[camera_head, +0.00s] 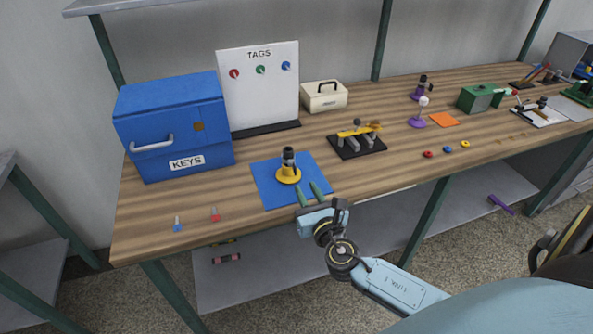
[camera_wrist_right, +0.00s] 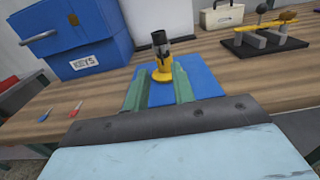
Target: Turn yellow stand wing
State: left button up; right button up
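A yellow stand (camera_head: 288,175) with a round base and a black upright top (camera_head: 289,157) stands on a blue mat (camera_head: 265,184) on the wooden bench. It also shows in the right wrist view (camera_wrist_right: 162,74), straight ahead between my fingers and beyond their tips. I cannot make out a separate wing on it. My right gripper (camera_head: 311,195) is open and empty at the mat's near right edge, apart from the stand. Its two green fingers also show in the right wrist view (camera_wrist_right: 158,85). My left gripper is not in view.
A blue key box (camera_head: 175,125) and a white tag board (camera_head: 259,80) stand behind the mat. A black rack with a yellow piece (camera_head: 358,140) is to its right. Small red and blue pieces (camera_head: 215,214) lie left. Bare wood lies between mat and rack.

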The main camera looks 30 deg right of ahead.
aim_at(294, 168)
jog(key=x, duration=0.8)
jog(key=shift+w+b, duration=0.25)
jog(key=shift+b, duration=0.05)
jog(key=shift+d, duration=0.1)
grip_shut()
